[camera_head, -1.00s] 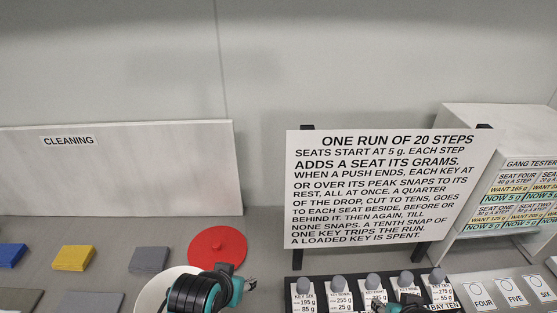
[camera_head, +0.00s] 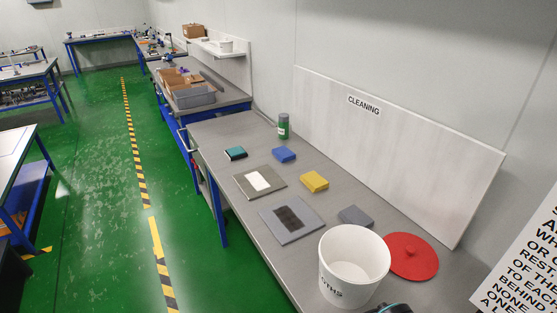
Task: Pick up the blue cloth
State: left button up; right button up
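The blue cloth (camera_head: 283,154) lies folded on the grey bench, left of the yellow cloth (camera_head: 314,181) and in front of a green-and-grey canister (camera_head: 284,126). It is in plain view and nothing touches it. A teal cloth or block with a dark side (camera_head: 236,153) lies to its left, and a grey cloth (camera_head: 355,215) lies farther right. Only a dark sliver of one of my arms shows at the bottom edge, right of the white bucket. No gripper fingers are in view.
The white bucket (camera_head: 336,286) and red round lid (camera_head: 411,256) stand at the near right of the bench. Two flat grey plates (camera_head: 270,228) (camera_head: 244,183) lie along the front. A "CLEANING" panel (camera_head: 440,180) rises behind. Bare bench surrounds the blue cloth.

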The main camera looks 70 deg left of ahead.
aim_at(283, 154)
jog(key=u, duration=2.4)
